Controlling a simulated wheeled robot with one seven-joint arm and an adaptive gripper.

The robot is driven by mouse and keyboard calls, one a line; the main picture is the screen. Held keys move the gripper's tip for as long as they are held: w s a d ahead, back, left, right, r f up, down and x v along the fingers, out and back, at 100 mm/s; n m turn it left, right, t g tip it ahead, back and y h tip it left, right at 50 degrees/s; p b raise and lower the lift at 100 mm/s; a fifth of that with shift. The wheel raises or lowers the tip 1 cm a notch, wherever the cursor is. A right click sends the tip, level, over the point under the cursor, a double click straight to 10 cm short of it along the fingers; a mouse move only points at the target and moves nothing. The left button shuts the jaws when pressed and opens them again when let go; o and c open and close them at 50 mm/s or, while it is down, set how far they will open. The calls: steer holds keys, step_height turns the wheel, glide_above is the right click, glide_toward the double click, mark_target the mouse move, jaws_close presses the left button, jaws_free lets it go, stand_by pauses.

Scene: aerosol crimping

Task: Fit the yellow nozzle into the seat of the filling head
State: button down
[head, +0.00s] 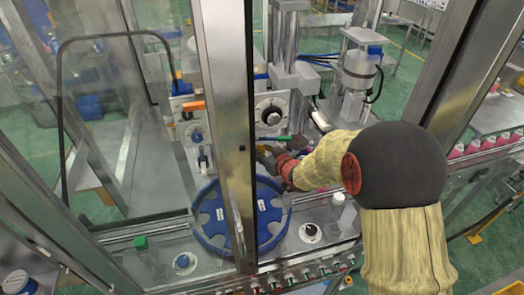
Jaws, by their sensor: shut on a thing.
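My gripper (268,158) is at the middle of the machine, at the end of my arm in its yellowish sleeve. It shows small and dark, partly behind the steel frame post and my red wrist part. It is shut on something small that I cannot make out. I cannot pick out the yellow nozzle in this view. Metal machine heads on columns (284,78) stand behind my gripper. I cannot tell which one is the filling head, and its seat does not show clearly.
A blue round turntable (212,222) lies in front of my gripper. A steel post (228,120) crosses the view left of it. A clear guard door (115,110) stands at left. A white bottle (338,203) stands at right. Pink-topped cans (473,147) line the right conveyor.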

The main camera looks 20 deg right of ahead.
steer(key=c, duration=1.3)
jaws_free()
steer(key=shift+f, duration=0.1)
steer(key=v, duration=1.2)
